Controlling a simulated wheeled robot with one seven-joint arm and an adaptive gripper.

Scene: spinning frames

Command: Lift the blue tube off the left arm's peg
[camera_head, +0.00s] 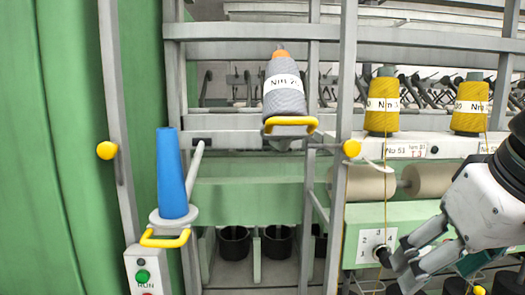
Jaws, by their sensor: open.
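The blue tube (171,175) is a bare, slightly tapered cone standing nearly upright at the left. Its foot rests on a round pale holder plate (193,216) with a yellow handle (165,238) at the front. The peg inside the tube is hidden. A grey rod (194,170) slants up just right of the tube. My gripper (392,262) is at the lower right, open and empty, far from the tube, in front of a pale green panel with a small dial.
A grey yarn cone (284,95) sits on another holder with a yellow handle (290,124). Yellow cones (382,105) stand on the frame at right. Grey posts (342,150) rise between my gripper and the tube. A control box (145,270) is below the holder.

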